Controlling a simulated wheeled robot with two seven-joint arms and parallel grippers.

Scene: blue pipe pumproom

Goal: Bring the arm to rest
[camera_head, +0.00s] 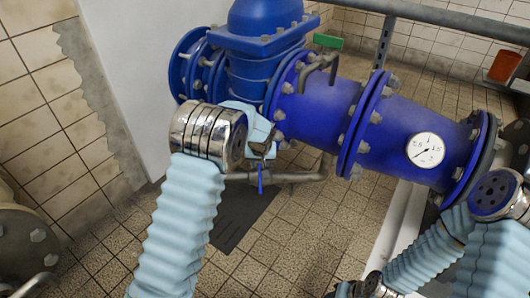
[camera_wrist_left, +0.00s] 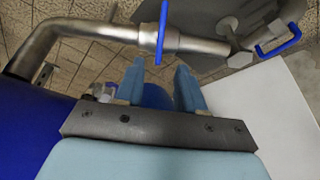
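My left gripper (camera_head: 262,148) is in front of the big blue pipe in the head view, at the end of my pale blue sleeved arm. In the left wrist view its two blue fingers (camera_wrist_left: 160,85) stand apart with nothing held between them. A bent grey metal pipe (camera_wrist_left: 95,32) with a blue lever (camera_wrist_left: 162,32) lies beyond the fingertips, apart from them as far as I can tell. The blue lever also shows below the gripper in the head view (camera_head: 260,180). My right arm is at the lower right of the head view; its gripper is not visible.
The blue flanged pipe (camera_head: 318,112) with a white round gauge (camera_head: 426,149) crosses the head view close to my left gripper. A green handle (camera_head: 328,41) sits above it. A red container (camera_head: 504,66) is at the far right. Tiled floor (camera_head: 275,250) is open between my arms.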

